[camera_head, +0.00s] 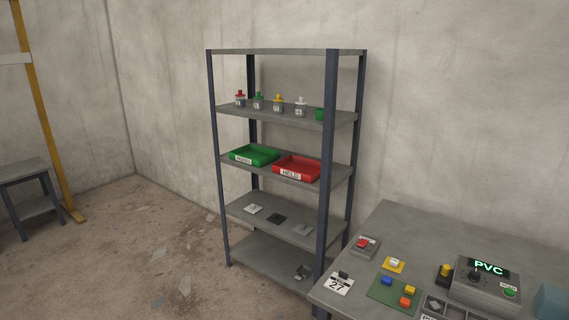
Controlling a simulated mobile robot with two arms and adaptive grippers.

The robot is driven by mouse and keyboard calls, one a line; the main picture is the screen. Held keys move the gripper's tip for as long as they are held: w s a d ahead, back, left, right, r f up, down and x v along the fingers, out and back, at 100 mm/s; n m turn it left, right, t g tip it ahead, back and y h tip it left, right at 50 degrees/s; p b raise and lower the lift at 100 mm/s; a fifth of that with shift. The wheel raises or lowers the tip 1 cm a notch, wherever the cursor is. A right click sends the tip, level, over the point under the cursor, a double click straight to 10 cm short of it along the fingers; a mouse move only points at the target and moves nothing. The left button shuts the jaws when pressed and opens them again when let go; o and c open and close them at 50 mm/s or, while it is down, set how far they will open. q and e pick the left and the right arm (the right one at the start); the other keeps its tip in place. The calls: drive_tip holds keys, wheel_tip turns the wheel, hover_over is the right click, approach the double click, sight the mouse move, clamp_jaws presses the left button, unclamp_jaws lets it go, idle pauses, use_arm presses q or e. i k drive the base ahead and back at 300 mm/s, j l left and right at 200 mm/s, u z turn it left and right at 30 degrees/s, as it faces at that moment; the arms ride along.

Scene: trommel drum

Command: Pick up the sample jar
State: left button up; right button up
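Several small grey labelled containers stand in a row on the upper shelf of the rack. One has a red top (240,99), one a green top (258,101), one a yellow top (278,104) and one a white top (300,107). A plain green cup (320,114) stands at the right end of the row. A pale blue object (552,301) is cut off at the table's right edge. I cannot tell which of these is the sample jar. Neither of my grippers is in view.
The shelf rack (327,200) holds a green tray (255,154) and a red tray marked HELD (297,168). The table (420,235) carries a control box reading PVC (485,287), a red-button box (365,245) and a green board (394,294). Floor left of the rack is mostly clear.

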sight(279, 107)
drive_tip(key=i+j+z, duration=0.1)
drive_tip(key=j, duration=0.25)
drive_tip(key=i+j+z, duration=0.1)
drive_tip(key=i+j, duration=0.15)
drive_tip(key=i+j+z, duration=0.1)
drive_tip(key=j, duration=0.4)
drive_tip(key=i+j, duration=0.2)
drive_tip(key=j, duration=0.2)
drive_tip(key=i+j+z, duration=0.15)
drive_tip(key=j, duration=0.2)
drive_tip(key=i+j+z, duration=0.1)
drive_tip(key=j, duration=0.3)
drive_tip(key=i+j+z, duration=0.1)
drive_tip(key=j, duration=0.35)
drive_tip(key=i+j+z, duration=0.1)
drive_tip(key=j, duration=0.3)
